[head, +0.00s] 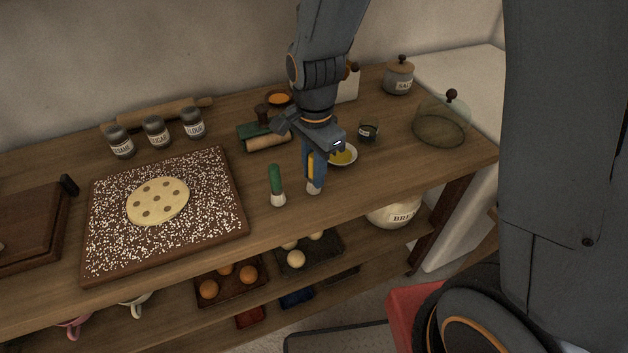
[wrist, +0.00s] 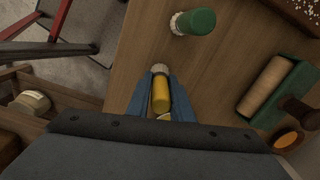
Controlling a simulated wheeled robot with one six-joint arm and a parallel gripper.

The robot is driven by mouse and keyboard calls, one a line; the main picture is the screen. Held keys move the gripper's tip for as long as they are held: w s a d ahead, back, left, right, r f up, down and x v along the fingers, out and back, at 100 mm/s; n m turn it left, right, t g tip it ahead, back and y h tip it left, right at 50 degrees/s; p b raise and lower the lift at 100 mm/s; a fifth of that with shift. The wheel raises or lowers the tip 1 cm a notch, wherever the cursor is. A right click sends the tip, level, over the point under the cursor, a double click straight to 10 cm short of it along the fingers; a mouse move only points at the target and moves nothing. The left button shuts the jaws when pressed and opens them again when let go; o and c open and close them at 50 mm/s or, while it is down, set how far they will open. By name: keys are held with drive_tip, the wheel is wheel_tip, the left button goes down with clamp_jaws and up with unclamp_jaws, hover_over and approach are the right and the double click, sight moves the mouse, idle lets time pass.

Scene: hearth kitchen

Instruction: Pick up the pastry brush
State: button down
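Two short brushes with pale bristle ends are in view. The yellow-handled brush (wrist: 160,94) is upright between the blue fingers of my gripper (head: 314,172), just right of the green one. In the wrist view my gripper (wrist: 160,98) has a finger close against each side of the yellow handle, and it looks shut on it. The pale bristle end (head: 313,188) shows below the fingers. I cannot tell whether it touches the table.
A small bowl of yellow liquid (head: 343,155) stands just behind my gripper. A green block with a wooden roller (head: 266,142), a dark jar (head: 368,132) and a glass dome (head: 440,122) are further back. A speckled board (head: 215,227) with dough lies left. The table's front edge is close.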

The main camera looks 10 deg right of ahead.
drive_tip(key=r, duration=0.6)
drive_tip(key=w+r, duration=0.1)
drive_tip(key=r, duration=0.2)
drive_tip(key=shift+d+r+b, duration=0.25)
drive_tip(key=shift+r+b, duration=0.15)
drive_tip(key=w+d+f+p, duration=0.1)
drive_tip(key=w+d+p, duration=0.2)
drive_tip(key=w+d, duration=0.45)
drive_tip(key=f+b, duration=0.2)
drive_tip(key=f, duration=0.1)
drive_tip(key=w+f+b, duration=0.1)
drive_tip(key=f+b, duration=0.1)
drive_tip(key=f, duration=0.1)
drive_tip(key=shift+w+f, duration=0.2)
drive_tip(key=shift+f, duration=0.15)
drive_tip(key=shift+s+f, duration=0.1)
drive_tip(key=shift+f, duration=0.55)
idle(2.2)
drive_tip(key=shift+r, duration=0.1)
wheel_tip(320, 180, up, 7)
drive_tip(key=p, duration=0.5)
drive_tip(key=shift+p, duration=0.4)
